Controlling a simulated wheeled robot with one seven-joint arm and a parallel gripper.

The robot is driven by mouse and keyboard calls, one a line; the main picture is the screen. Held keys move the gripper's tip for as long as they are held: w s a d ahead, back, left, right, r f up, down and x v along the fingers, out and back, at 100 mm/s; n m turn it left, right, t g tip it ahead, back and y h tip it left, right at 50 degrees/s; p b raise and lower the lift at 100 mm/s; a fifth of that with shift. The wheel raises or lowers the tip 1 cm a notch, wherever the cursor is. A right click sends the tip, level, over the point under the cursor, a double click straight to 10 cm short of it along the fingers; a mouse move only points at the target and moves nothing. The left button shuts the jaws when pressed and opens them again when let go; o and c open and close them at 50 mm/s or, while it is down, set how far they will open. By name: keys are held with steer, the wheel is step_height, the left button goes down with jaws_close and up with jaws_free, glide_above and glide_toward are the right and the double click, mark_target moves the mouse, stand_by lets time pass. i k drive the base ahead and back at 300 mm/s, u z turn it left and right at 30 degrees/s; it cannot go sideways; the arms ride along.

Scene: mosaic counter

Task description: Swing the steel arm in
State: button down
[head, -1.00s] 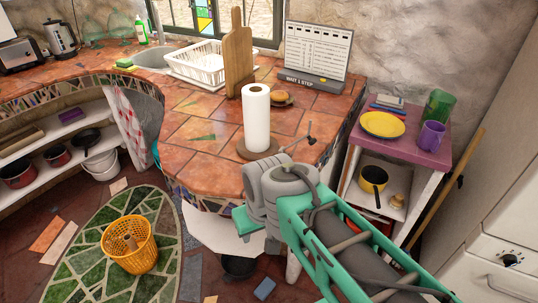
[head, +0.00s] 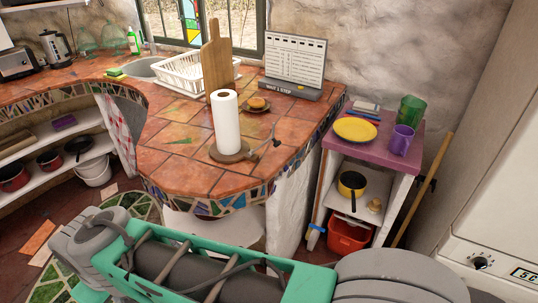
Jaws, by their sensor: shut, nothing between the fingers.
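The steel arm (head: 265,149) is a thin dark rod low on the right side of a paper towel holder, reaching out to the right away from the roll and ending in a small knob. The white paper roll (head: 227,123) stands upright on the holder's round wooden base (head: 216,154), near the rounded end of the tiled counter. My gripper is not in view. My green and grey arm links cross the bottom of the head view, in front of and below the counter end.
A plate with a bun (head: 257,104), a wooden board (head: 216,62), a dish rack (head: 183,75) and a calendar stand (head: 293,62) are behind the roll. A purple-topped shelf (head: 378,152) with a yellow plate (head: 355,130) stands right. Tiles left of the roll are clear.

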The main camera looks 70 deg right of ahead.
mark_target(277, 143)
steer(key=z, duration=0.05)
steer(key=i, duration=0.8)
steer(key=z, duration=1.95)
